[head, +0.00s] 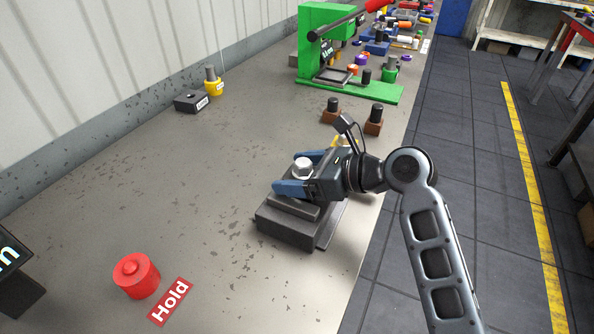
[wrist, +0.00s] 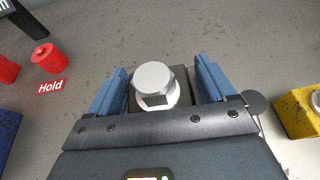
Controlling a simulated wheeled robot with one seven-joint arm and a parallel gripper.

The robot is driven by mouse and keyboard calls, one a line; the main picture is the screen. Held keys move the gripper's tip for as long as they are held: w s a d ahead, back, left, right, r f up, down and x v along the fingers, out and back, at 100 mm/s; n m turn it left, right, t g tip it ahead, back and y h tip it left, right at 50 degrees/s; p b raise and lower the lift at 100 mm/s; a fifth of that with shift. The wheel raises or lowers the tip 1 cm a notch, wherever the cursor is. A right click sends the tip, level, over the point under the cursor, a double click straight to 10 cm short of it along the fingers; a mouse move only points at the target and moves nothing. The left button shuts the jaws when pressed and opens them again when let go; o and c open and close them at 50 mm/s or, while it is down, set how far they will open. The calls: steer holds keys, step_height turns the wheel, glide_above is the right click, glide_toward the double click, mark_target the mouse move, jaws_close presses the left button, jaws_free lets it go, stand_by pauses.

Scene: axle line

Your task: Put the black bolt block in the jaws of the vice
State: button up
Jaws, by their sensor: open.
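The bolt head also shows in the head view (head: 303,168). My gripper (head: 306,172) is open, with its blue fingers on either side of the bolt head. In the wrist view my gripper (wrist: 160,88) has a clear gap between the left finger and the bolt head. The vice (head: 283,228) is a dark grey body on the bench below my gripper. My gripper hides much of the block and vice, so I cannot tell how the block sits between the jaws.
A red button (head: 137,276) and a "Hold" label (head: 170,302) are at the front left. Two brown blocks with black pegs (head: 373,121) stand behind my gripper. A green press (head: 325,45) and a dark holed block (head: 192,102) are farther back.

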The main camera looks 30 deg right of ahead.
steer(key=shift+s+a+f, duration=0.1)
steer(key=shift+a+f, duration=0.15)
steer(key=shift+a, duration=0.05)
steer(key=shift+r, duration=0.2)
steer(key=r+v, duration=0.1)
steer(key=v, duration=1.1)
steer(key=shift+b, duration=0.4)
steer(key=shift+d+r, duration=0.1)
steer(key=shift+d, duration=0.05)
